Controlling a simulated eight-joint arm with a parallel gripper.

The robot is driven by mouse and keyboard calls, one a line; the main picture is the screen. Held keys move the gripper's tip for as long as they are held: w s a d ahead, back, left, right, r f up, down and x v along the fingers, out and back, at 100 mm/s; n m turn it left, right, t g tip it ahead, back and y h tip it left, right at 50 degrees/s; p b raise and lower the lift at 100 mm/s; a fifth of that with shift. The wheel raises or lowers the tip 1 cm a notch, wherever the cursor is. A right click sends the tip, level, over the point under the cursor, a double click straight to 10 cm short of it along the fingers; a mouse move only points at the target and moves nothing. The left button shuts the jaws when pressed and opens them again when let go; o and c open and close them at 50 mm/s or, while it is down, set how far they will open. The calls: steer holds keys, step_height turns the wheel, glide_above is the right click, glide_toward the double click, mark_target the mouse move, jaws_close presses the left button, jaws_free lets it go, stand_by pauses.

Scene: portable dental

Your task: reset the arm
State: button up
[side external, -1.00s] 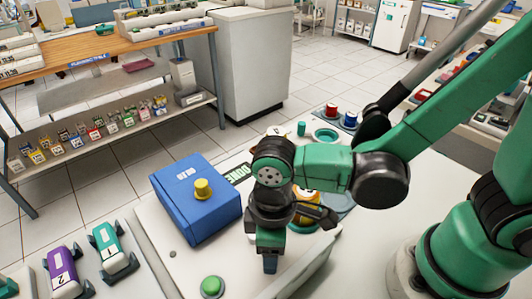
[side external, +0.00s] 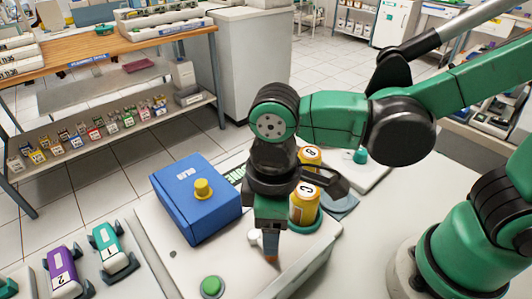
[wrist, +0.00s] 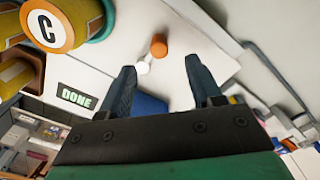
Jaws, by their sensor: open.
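My gripper (side external: 268,250) points down above the white work surface (side external: 200,262), in front of the yellow canisters. In the wrist view its two dark fingers (wrist: 160,72) are spread apart with nothing held between them. A small white and orange item (wrist: 152,55) shows beyond the fingertips in the wrist view. In the side view its white part (side external: 255,237) shows beside the fingers, partly hidden by them. I cannot tell its exact height relative to the fingertips.
A blue box (side external: 190,215) with a yellow knob (side external: 203,189) stands left of my gripper. A green button (side external: 211,286) is in front. Yellow canisters, one marked C (side external: 304,207), stand close right. A DONE sign (wrist: 76,97) lies near. Purple (side external: 64,273) and teal (side external: 111,248) holders stand far left.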

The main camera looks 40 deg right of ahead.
steer(key=w+d+r+m+t, duration=0.2)
steer(key=d+m+t, duration=0.1)
steer(key=d, duration=0.4)
steer(key=w+d+r+m+t, duration=0.2)
steer(key=w+d+m+t, duration=0.1)
steer(key=d+m, duration=0.3)
steer(key=shift+w+d+r+t, duration=0.4)
steer(key=shift+d+t, duration=0.1)
steer(key=shift+d, duration=0.75)
